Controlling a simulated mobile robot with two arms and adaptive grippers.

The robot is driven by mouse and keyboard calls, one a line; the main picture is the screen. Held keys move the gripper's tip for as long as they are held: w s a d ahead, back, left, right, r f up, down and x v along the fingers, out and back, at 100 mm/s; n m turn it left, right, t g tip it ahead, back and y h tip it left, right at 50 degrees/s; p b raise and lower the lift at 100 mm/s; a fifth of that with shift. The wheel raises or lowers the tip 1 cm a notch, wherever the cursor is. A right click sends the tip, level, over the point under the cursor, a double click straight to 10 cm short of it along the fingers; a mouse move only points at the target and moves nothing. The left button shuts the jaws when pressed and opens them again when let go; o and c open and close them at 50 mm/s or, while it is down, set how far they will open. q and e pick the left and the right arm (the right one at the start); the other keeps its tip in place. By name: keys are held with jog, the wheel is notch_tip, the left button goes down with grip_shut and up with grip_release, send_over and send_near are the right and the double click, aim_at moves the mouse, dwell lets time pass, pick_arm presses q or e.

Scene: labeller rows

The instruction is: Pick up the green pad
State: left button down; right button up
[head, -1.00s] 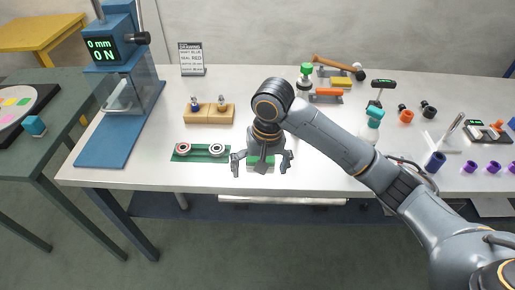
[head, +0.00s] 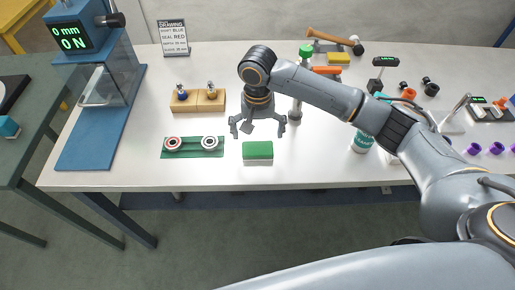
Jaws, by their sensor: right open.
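The green pad (head: 257,150) lies near the front edge of the white table, with a pale layer showing under its green top. My right gripper (head: 257,130) is open, with its fingers spread wide and nothing between them. In the picture it is just above and behind the pad, apart from it. My left gripper is not in view.
A green tray (head: 193,154) with two rings is left of the pad. A wooden block (head: 197,102) stands behind it. A blue press (head: 98,110) is at the left. A white-and-teal bottle (head: 362,141) stands to the right. The table's front edge is close.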

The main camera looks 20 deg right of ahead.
aim_at(258, 148)
jog(key=shift+s+f+p, duration=0.25)
jog(key=shift+f+p, duration=0.3)
jog(key=shift+f, duration=0.45)
jog(key=shift+w+f, duration=0.1)
jog(key=shift+f, duration=1.45)
jog(key=c, duration=0.8)
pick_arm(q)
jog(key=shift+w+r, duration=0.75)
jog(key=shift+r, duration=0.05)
pick_arm(e)
jog(key=shift+r, duration=0.1)
